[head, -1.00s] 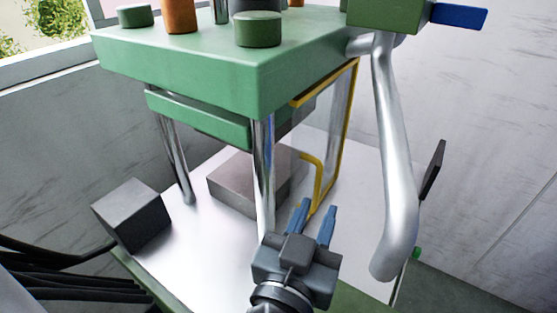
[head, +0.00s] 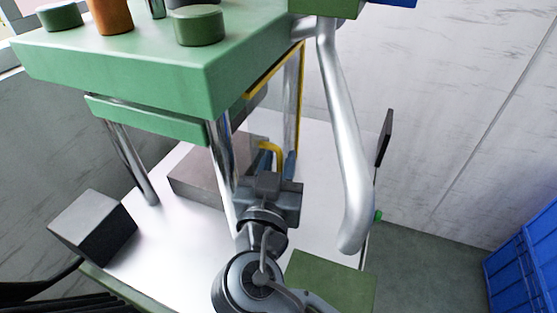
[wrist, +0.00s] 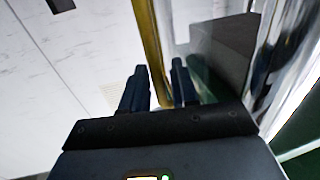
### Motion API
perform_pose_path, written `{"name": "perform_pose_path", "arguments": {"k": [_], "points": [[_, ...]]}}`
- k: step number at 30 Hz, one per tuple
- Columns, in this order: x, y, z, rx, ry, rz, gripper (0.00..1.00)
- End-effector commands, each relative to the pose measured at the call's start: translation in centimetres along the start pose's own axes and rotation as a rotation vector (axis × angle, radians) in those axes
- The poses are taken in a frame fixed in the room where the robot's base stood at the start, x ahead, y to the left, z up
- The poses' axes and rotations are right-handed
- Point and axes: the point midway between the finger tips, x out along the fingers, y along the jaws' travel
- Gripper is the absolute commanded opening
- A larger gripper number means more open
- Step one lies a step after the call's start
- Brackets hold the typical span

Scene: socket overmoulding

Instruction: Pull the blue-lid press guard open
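The press guard has a yellow frame (head: 300,90) and a yellow bar handle (head: 272,147); it stands under the green press head (head: 130,65), on the right side of the press. The panel inside the frame looks clear. My gripper (head: 278,163) is at the handle, its blue fingers partly hidden behind its own body. In the wrist view, my gripper (wrist: 158,85) has its two dark fingers apart. A yellow bar (wrist: 148,45) runs down to the gap between them; I cannot tell whether they touch it.
A thick silver pipe (head: 345,140) hangs close to the right of my gripper. A steel post (head: 223,165) stands close on the left. A grey block (head: 200,175) lies on the press bed, and a dark box (head: 93,228) sits front left. Blue crates (head: 525,260) stand far right.

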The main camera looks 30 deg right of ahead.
Motion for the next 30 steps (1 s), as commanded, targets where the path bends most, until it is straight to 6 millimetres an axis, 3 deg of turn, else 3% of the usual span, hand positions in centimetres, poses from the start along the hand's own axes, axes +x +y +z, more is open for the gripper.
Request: {"name": "perform_pose_path", "arguments": {"k": [3,12,30], "points": [[-0.02,-0.01,0.01,0.0,0.0,0.0,0.29],[-0.04,-0.01,0.0,0.0,0.0,0.0,0.0],[-0.11,0.01,0.06,0.0,0.001,-0.015,0.0]]}}
